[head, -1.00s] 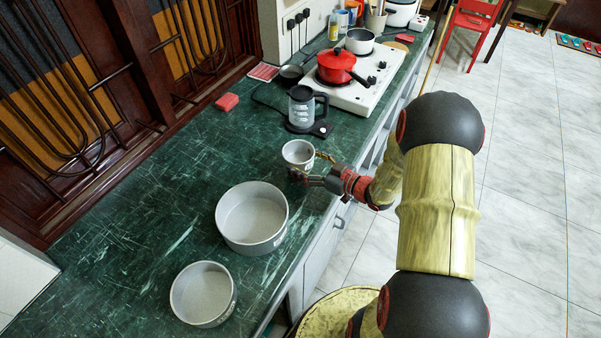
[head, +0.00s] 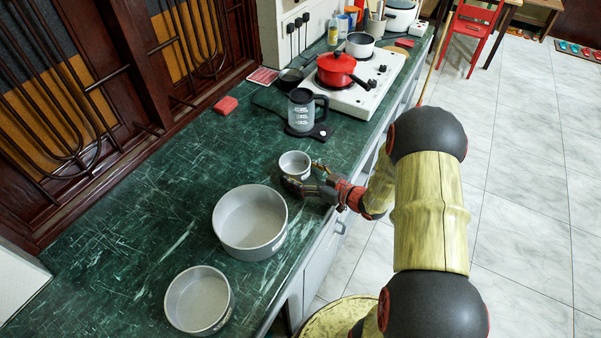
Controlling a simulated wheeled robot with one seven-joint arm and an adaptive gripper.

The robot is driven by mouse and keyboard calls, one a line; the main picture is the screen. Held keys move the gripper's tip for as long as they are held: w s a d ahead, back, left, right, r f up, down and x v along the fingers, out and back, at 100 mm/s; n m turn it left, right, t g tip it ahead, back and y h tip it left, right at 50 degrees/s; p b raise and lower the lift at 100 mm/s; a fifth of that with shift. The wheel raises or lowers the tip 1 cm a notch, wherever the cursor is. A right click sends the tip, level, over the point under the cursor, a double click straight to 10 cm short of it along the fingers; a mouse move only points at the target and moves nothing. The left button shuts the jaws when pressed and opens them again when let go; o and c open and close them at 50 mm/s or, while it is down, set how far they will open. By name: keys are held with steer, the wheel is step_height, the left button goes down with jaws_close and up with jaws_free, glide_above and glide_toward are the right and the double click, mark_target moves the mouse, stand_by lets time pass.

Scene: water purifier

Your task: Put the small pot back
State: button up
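The small pot (head: 294,163), a light grey metal one, is near the right edge of the green counter, between the kettle and the large pot. My gripper (head: 303,176) reaches it from the right, with its fingers around the pot's near and right side. It appears shut on the pot, though the pot hides part of the finger contact. The pot looks upright. I cannot tell whether its base touches the counter. A large grey pot (head: 250,250) and a medium grey pot (head: 199,318) stand on the counter nearer to me.
A kettle (head: 302,108) on its base stands just behind the small pot. A red sponge (head: 226,105) lies left. The green counter (head: 150,215) is clear at left.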

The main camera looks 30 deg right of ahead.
steer(key=o, duration=0.4)
